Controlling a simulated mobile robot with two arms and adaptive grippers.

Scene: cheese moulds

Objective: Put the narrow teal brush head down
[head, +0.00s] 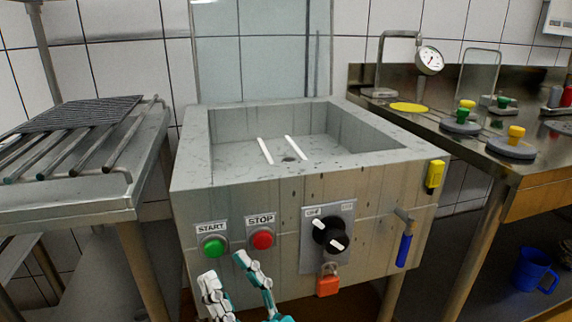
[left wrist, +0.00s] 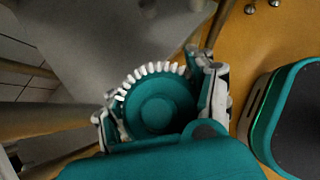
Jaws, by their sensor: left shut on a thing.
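In the left wrist view, the teal brush head (left wrist: 157,106) is a round disc with a fringe of white bristles along its far edge. My left gripper (left wrist: 158,92) is shut on it, with one finger at each side. A grey surface and an orange-brown floor show beyond it. The left gripper and the brush head are not in the head view. My right gripper (head: 226,270) is at the bottom of the head view, in front of the grey basin (head: 190,150). Its two fingers stand apart with nothing visible between them.
A metal table (head: 75,190) at left carries a dark rack (head: 80,113) and several rods. The right counter (head: 460,135) holds yellow- and green-knobbed weights and a dial gauge (head: 429,60). A blue mug (head: 533,270) stands below.

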